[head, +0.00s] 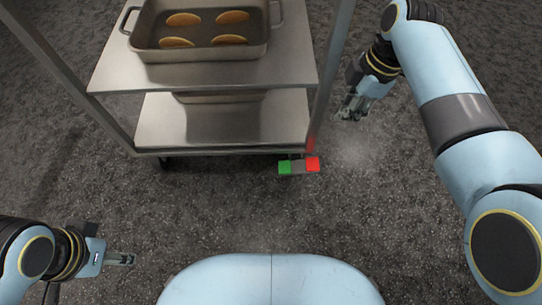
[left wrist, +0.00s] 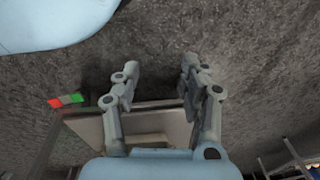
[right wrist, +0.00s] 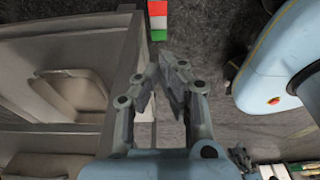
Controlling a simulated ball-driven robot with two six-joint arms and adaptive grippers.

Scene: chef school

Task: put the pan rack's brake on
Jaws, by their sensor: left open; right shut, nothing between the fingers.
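The pan rack (head: 230,128) is a steel trolley with shelves and upright posts. Its brake pedal (head: 298,166) sticks out low at the near right corner, with a green end on the left and a red end on the right. The pedal also shows at the top of the right wrist view (right wrist: 158,22) and at the left of the left wrist view (left wrist: 66,101). My right gripper (head: 348,112) is shut and empty, right of the rack's post and apart from the pedal. My left gripper (head: 126,259) is open and empty, low at the left, well away from the rack.
A deep pan (head: 198,53) with several golden round pieces stands on the rack's upper shelf. Another pan (head: 220,97) is on the shelf below, partly hidden. A caster (head: 165,163) shows under the left side. The grey floor in front of the rack is clear.

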